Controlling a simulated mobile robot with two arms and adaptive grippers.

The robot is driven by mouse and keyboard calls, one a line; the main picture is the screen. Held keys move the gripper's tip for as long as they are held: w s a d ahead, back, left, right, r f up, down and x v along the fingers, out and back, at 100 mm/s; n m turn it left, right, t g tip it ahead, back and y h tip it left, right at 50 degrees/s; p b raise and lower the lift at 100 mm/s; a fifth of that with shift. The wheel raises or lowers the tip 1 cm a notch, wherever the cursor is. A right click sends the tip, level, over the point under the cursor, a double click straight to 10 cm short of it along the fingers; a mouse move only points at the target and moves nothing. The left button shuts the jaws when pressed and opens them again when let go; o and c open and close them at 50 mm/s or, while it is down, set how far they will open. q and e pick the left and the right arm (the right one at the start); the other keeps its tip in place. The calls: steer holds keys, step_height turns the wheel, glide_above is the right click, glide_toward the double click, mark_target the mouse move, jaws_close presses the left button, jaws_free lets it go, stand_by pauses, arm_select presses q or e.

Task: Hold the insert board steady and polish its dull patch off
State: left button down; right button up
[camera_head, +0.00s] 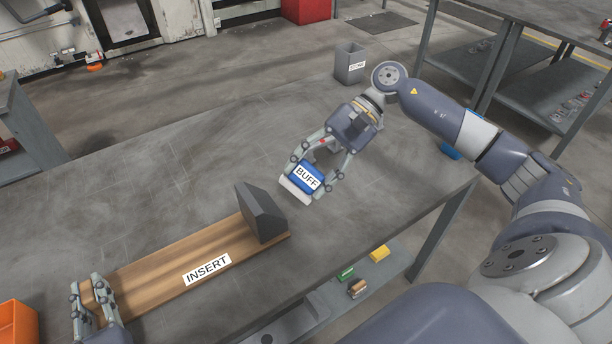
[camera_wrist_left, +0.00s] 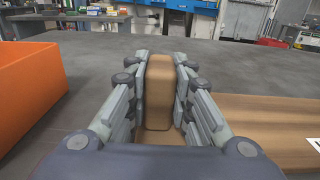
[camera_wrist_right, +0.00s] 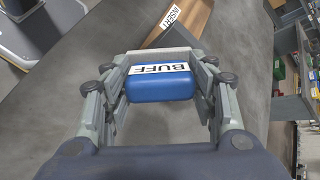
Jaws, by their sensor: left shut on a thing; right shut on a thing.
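The insert board (camera_head: 160,268) is a long brown wooden board with an INSERT label, lying on the grey table. A dark grey wedge-shaped block (camera_head: 262,214) stands at its far right end. My left gripper (camera_head: 92,300) is shut on the raised wooden grip at the board's left end; the grip (camera_wrist_left: 159,92) shows between its fingers in the left wrist view. My right gripper (camera_head: 310,178) is shut on the blue and white BUFF block (camera_head: 306,180), to the right of the wedge and off the board. The BUFF block also shows in the right wrist view (camera_wrist_right: 160,86). I cannot make out a dull patch.
An orange bin (camera_head: 16,322) stands at the table's left front edge. A grey STORE bin (camera_head: 350,64) stands at the back. The shelf below holds a yellow block (camera_head: 380,253) and a green block (camera_head: 346,272). The table behind the board is clear.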

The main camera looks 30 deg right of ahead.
arm_select(q)
steer(key=shift+f, duration=0.35)
arm_select(e)
steer(key=v, duration=0.3)
stand_by(0.4)
arm_select(q)
steer(key=c, duration=1.3)
jaws_free()
steer(key=shift+r, duration=0.15)
steer(key=shift+c, duration=0.2)
steer(key=shift+s, duration=0.5)
steer(key=s, duration=1.1)
steer(key=shift+d, duration=0.15)
arm_select(e)
steer(key=shift+w, duration=0.1)
